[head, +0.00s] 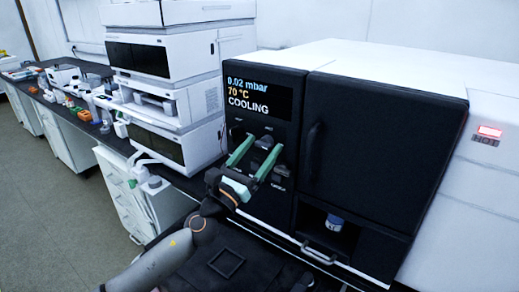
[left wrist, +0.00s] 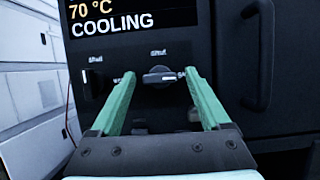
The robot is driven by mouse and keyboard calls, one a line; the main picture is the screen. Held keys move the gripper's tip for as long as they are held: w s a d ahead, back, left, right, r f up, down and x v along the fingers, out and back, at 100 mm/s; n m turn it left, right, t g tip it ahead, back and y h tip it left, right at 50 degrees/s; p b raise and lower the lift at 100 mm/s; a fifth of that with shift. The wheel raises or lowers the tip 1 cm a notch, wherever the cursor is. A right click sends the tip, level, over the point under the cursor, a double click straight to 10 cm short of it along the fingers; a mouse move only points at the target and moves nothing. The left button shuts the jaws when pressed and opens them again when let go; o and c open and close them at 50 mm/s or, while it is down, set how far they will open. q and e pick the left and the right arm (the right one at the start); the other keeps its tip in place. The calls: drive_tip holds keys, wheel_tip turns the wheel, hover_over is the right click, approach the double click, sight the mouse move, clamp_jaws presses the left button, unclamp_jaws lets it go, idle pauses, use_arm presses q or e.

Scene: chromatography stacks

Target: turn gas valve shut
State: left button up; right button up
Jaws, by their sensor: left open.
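The black panel of the instrument (head: 300,110) shows a display (head: 252,96) reading 0.02 mbar, 70 °C and COOLING. Below it is a dark knob (left wrist: 160,77) with a light pointer mark lying roughly horizontal; it also shows in the head view (head: 265,142). The small labels around it are hard to read. My left gripper (left wrist: 159,74) is open, with its green fingers on either side of this knob; it also shows in the head view (head: 266,143). Contact cannot be told. My right gripper is not in view.
A black door with a vertical handle (head: 312,150) is right of the panel. A blue-capped container (head: 334,223) stands in the recess below. A red HOT sign (head: 489,132) is at far right. White stacked modules (head: 165,95) stand at left on the bench.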

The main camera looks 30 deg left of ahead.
use_arm(q)
clamp_jaws()
idle(0.5)
